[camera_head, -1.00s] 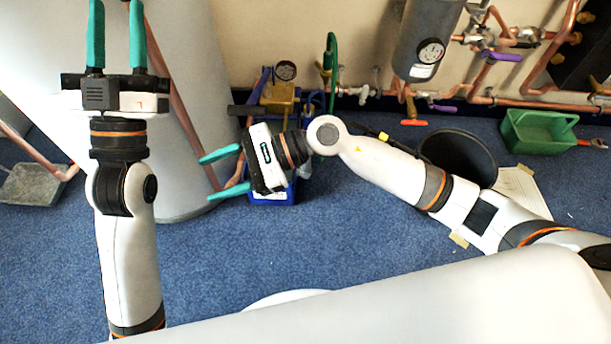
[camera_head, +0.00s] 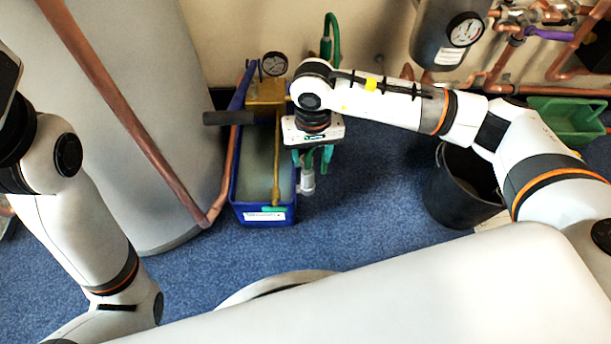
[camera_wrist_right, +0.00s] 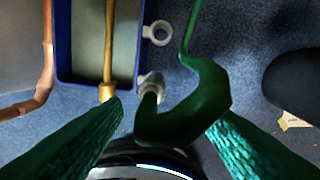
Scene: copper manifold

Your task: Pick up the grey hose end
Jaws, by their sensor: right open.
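The grey hose end (camera_wrist_right: 151,86) is a short grey fitting on a thick, bent green hose (camera_wrist_right: 188,112). It lies beside the blue tub's right wall in the right wrist view. A grey piece that looks like it also shows in the head view (camera_head: 307,183), just below my right gripper. My right gripper (camera_wrist_right: 167,113) is open and points down, with its green fingers on either side of the hose bend. The hose end lies between the fingers, nearer the left one. In the head view my right gripper (camera_head: 312,159) partly hides the hose. My left gripper is out of view.
The blue tub (camera_head: 266,216) holds a brass pump with a gauge (camera_head: 274,64) and a dark handle (camera_head: 228,118). A white ring (camera_wrist_right: 159,33) sits at its side. A black bucket (camera_head: 462,190) stands to the right. Blue carpet in front is clear.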

